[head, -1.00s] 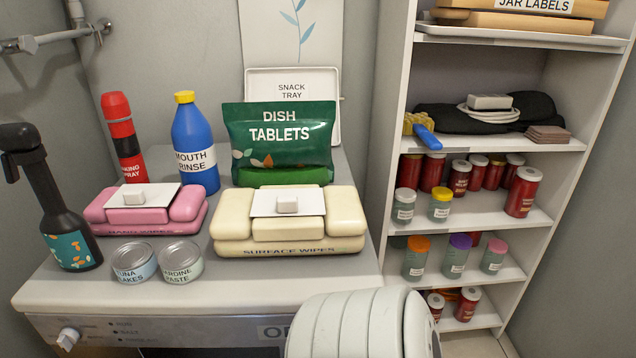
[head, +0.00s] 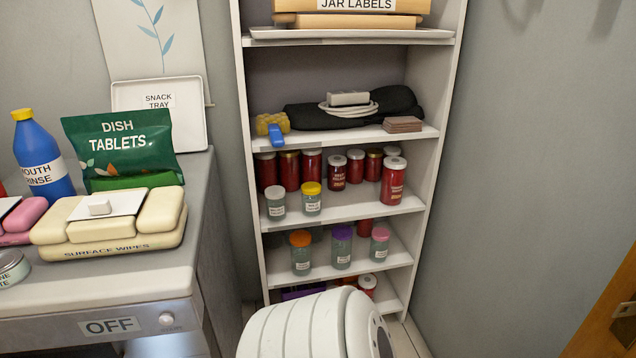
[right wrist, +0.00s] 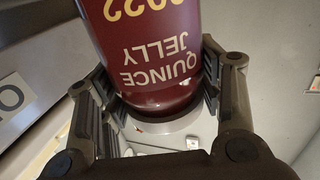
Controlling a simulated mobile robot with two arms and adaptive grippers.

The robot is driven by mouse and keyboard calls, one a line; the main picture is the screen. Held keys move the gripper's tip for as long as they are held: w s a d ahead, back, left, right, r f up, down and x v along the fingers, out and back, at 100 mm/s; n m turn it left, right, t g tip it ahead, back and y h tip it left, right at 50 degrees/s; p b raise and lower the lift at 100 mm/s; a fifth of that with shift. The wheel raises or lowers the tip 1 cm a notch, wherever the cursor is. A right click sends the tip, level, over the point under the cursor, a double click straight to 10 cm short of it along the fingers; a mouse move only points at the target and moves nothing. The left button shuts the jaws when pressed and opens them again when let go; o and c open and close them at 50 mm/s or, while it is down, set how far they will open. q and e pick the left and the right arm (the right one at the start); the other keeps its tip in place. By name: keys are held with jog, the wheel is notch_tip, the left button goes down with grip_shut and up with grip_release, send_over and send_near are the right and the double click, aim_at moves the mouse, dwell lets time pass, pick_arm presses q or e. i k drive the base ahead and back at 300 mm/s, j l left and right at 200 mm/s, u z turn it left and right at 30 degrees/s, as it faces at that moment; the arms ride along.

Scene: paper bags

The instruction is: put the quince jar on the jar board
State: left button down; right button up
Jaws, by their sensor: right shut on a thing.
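In the right wrist view the quince jar (right wrist: 150,45) is a dark red jar lettered "QUINCE JELLY", upside down in the picture. My right gripper (right wrist: 158,88) is shut on it, with a finger on either side. The jar's far end runs out of the top of the picture. In the head view neither the held jar nor the fingers show. I cannot make out a thing marked as the jar board. My left gripper is not in view.
A white shelf unit (head: 245,210) holds red jars (head: 393,180), yellow-capped (head: 312,198) and orange-capped (head: 301,252) jars, and a dark cloth (head: 392,100). A counter (head: 120,275) at left carries surface wipes (head: 105,228) and dish tablets (head: 122,145). A brown door-like panel (head: 610,310) is at lower right.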

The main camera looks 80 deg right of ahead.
aim_at(347, 208)
jog(key=k+z, duration=0.2)
jog(key=z, duration=0.3)
jog(key=k+l+z, duration=0.15)
jog(key=z, duration=0.35)
jog(key=i+z, duration=0.25)
jog(key=z, duration=0.2)
jog(key=i+z, duration=0.25)
jog(key=z, duration=0.25)
jog(key=i, duration=0.2)
